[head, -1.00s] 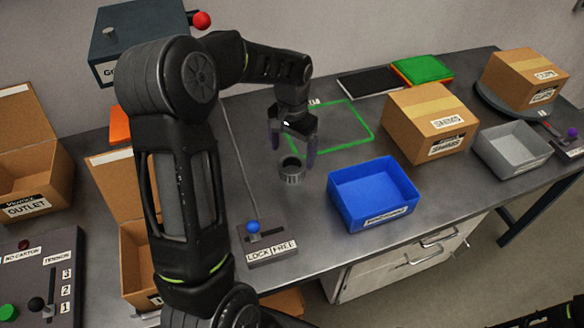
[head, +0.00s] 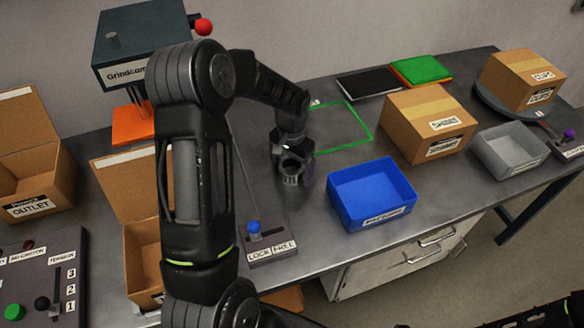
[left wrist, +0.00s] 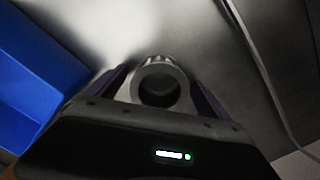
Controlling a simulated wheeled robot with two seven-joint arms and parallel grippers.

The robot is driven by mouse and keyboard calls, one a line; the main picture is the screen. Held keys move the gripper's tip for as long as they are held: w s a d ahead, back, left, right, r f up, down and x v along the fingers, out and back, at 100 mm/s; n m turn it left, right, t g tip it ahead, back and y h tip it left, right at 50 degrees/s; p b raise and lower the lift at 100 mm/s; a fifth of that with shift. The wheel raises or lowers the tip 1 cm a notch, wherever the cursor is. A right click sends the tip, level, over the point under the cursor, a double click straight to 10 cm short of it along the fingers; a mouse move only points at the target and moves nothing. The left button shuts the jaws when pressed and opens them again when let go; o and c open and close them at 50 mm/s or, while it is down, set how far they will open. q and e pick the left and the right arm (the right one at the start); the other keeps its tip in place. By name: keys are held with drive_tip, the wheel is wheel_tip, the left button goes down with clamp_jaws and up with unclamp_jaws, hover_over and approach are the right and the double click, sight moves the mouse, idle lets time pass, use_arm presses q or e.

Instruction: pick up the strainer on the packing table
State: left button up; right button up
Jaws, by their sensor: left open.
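The strainer looks like a small grey ring-shaped cup (head: 291,172) standing on the packing table (head: 330,256), left of the blue bin. My left gripper (head: 292,166) is low over the table at the strainer, with its fingers open on either side of it. In the left wrist view the strainer (left wrist: 160,84) sits between the two fingers, its round dark opening facing the camera. The gripper body hides its lower part there. I cannot tell whether the fingers touch it. My right gripper is not in view.
A blue bin (head: 372,222) stands just right of the gripper. The lever box marked LOCK and FREE (head: 268,256) is in front to the left. A green outlined square (head: 368,124) lies behind. A carton (head: 428,122) and a grey bin (head: 508,148) stand further right.

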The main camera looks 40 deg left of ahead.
sight(292, 165)
use_arm(q)
drive_tip(key=shift+c, duration=0.2)
idle(0.4)
drive_tip(key=c, duration=1.6)
drive_tip(key=shift+c, duration=0.2)
drive_tip(key=shift+r, duration=0.1)
wheel_tip(292, 165, up, 10)
drive_tip(key=shift+f+b, duration=0.1)
drive_tip(key=shift+b, duration=0.75)
